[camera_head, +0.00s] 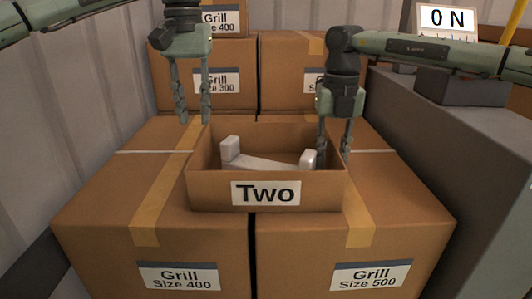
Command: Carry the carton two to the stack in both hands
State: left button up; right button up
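The carton Two (214,190) is a small open-topped brown box with a white label. It rests across two large closed cartons in the middle of the view. A white U-shaped part (262,162) lies inside it. My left gripper (195,120) is open and empty, fingers pointing down, near the carton's back left corner. My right gripper (334,160) is open, fingers pointing down at the carton's right wall. Its left finger shows inside the carton, and its right finger is at or beyond the wall; I cannot tell whether either touches.
The stack has Grill Size 400 (110,225) and Grill Size 500 (400,225) cartons in front. Grill cartons (230,60) stand higher behind. A grey block (455,165) is on the right, with a "0 N" display (446,18) above it. A corrugated wall (70,100) is on the left.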

pick_arm(q)
jog(key=shift+r, duration=0.15)
pick_arm(e)
jog(key=shift+r, duration=0.3)
notch_tip(320, 180, up, 12)
jog(key=shift+f, duration=0.25)
